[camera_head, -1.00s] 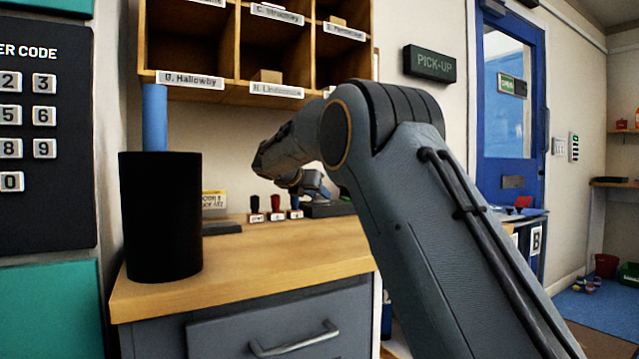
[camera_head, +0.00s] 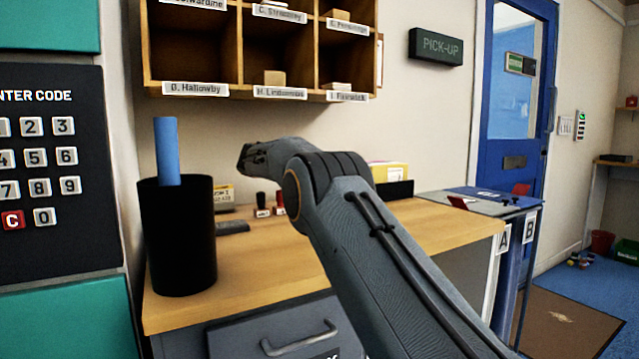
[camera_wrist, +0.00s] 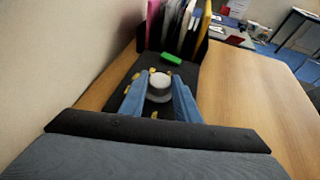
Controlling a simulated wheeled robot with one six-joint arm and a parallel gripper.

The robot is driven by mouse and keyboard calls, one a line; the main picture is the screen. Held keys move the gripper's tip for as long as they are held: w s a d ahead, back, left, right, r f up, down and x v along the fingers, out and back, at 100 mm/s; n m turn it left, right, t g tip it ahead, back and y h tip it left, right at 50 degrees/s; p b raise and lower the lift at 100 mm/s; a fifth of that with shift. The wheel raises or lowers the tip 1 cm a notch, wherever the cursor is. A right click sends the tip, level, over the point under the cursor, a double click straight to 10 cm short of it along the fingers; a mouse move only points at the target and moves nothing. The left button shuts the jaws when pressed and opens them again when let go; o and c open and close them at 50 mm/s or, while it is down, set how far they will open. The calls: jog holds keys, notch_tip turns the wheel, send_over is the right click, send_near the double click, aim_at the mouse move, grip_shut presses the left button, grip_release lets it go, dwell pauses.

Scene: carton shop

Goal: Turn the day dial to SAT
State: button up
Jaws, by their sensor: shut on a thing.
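The day dial (camera_wrist: 159,80) shows in the wrist view as a round pale grey knob on a dark plate (camera_wrist: 122,96) on the wooden counter. Yellow marks surround it, and a green bar (camera_wrist: 170,59) lies at the plate's far edge. My gripper (camera_wrist: 158,97) has its two blue fingers on either side of the knob and is shut on it. The marks are too small to read, so I cannot tell which day is set. In the head view my own arm hides the dial and the gripper fingers.
Upright coloured folders (camera_wrist: 182,28) stand just beyond the plate, with a wall at left. In the head view, a black cylinder (camera_head: 177,240) holding a blue roll stands on the counter (camera_head: 250,270). Stamps (camera_head: 263,205) stand behind it. Pigeonholes (camera_head: 262,50) hang above.

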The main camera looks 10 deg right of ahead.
dwell(0.4)
jog(key=o, duration=1)
jog(key=shift+p+v, duration=0.45)
jog(key=shift+v, duration=3.4)
